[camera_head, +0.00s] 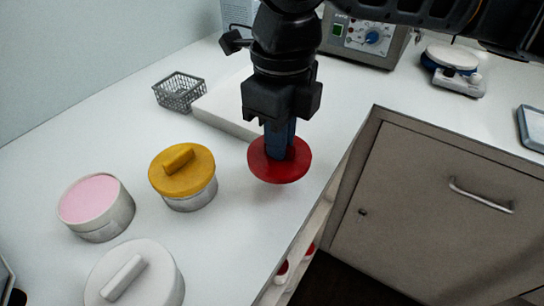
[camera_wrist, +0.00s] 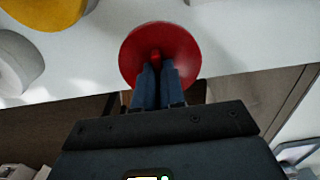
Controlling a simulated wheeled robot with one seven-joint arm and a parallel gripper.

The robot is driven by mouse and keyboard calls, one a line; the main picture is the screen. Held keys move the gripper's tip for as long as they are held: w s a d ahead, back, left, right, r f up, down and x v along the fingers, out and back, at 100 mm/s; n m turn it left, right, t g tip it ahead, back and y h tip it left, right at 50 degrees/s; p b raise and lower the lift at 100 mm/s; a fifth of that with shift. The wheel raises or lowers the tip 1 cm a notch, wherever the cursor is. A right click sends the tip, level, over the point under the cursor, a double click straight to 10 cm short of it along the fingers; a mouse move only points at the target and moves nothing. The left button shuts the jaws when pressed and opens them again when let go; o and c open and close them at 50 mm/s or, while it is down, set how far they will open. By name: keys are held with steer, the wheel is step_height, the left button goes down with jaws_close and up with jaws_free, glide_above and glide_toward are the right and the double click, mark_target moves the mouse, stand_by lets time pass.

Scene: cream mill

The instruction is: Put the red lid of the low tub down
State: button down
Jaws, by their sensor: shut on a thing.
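The red lid (camera_head: 296,167) is round and flat, and my gripper (camera_head: 280,150) is shut on its handle. It looks held a little above the white counter, near the front edge. In the wrist view the red lid (camera_wrist: 185,48) lies beyond my gripper (camera_wrist: 157,68), with the handle between the fingertips. An open low tub (camera_head: 98,208) with pink content stands on the left of the counter, without a lid. A tub with a yellow lid (camera_head: 182,168) stands between it and my gripper.
A white-lidded tub (camera_head: 134,276) stands at the front left. A grey wire basket (camera_head: 180,92) and a white tray (camera_head: 225,112) lie behind. An instrument with a dial (camera_head: 365,40) and a scale (camera_head: 453,68) stand at the back. The counter edge runs close beside the red lid.

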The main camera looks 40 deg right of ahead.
mark_target(271, 162)
steer(key=shift+w+a+f, duration=0.4)
steer(key=shift+w+a, duration=0.05)
steer(key=shift+f, duration=2)
steer(key=shift+f, duration=0.2)
steer(key=c, duration=1.2)
jaws_free()
steer(key=shift+r, duration=0.1)
step_height(271, 162, up, 12)
steer(key=shift+r+p, duration=0.15)
steer(key=shift+p, duration=0.3)
